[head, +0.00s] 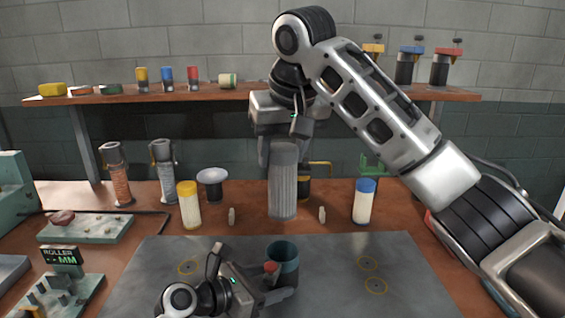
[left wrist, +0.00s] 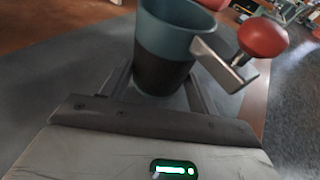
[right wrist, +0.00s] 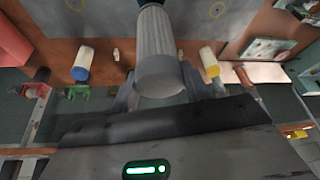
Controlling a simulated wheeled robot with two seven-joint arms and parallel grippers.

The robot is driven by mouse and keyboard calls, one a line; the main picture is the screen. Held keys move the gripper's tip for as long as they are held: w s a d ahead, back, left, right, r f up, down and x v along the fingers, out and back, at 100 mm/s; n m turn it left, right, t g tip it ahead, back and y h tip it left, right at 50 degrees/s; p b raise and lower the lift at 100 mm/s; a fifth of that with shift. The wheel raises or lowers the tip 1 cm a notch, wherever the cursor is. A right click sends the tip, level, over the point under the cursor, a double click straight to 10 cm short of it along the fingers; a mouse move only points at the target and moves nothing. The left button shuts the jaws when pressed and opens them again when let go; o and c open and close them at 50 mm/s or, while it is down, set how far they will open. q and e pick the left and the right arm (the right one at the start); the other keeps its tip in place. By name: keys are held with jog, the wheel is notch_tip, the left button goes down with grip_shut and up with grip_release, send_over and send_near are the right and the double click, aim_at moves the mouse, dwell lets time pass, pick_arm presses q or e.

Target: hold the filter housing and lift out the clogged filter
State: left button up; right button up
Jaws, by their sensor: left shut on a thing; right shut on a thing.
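The filter housing is a teal cup (head: 283,255) with a dark lower band, standing upright over the grey mat. My left gripper (head: 280,292) is shut around its lower part. In the left wrist view the housing (left wrist: 167,50) sits between the fingers, with a red knob (left wrist: 263,38) on a metal lever beside it. The clogged filter is a grey pleated cylinder (head: 283,185). My right gripper (head: 283,143) is shut on its top end and holds it upright. Its lower end is clear of the housing rim, with a visible gap. The filter (right wrist: 156,45) fills the middle of the right wrist view.
A yellow-capped jar (head: 189,205) and a blue-capped jar (head: 364,202) stand on the bench either side of the filter. A roller device (head: 62,270) is at left. The grey mat (head: 410,275) is mostly clear.

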pick_arm(q)
jog(key=o, duration=0.8)
jog(key=shift+o, duration=0.2)
jog(key=shift+a, duration=0.15)
